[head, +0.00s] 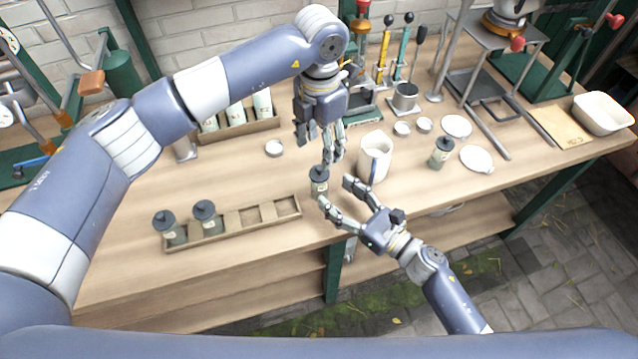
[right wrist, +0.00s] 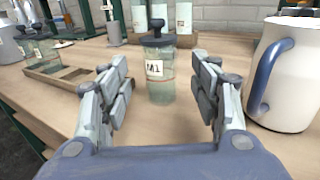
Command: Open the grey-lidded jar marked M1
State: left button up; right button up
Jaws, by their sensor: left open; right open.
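The M1 jar (head: 319,183) is small, of greenish glass, with a dark grey knobbed lid, and stands upright on the bench. In the right wrist view its M1 label faces me, and the jar (right wrist: 160,82) stands between and beyond my right fingers. My right gripper (head: 336,192) is open around the jar's near side; the fingers (right wrist: 166,100) show gaps on both sides of the glass. My left gripper (head: 324,150) is open and points down, just above and behind the lid. Whether it touches the lid cannot be told.
A white pitcher (head: 374,160) with a blue handle stands close to the right of the jar. A wooden tray (head: 285,208) at left holds two similar lidded jars (head: 207,216). Another lidded jar (head: 441,154) stands at right near white dishes (head: 476,159).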

aim_at(326, 186)
jog(key=x, duration=0.6)
jog(key=shift+w+a, duration=0.25)
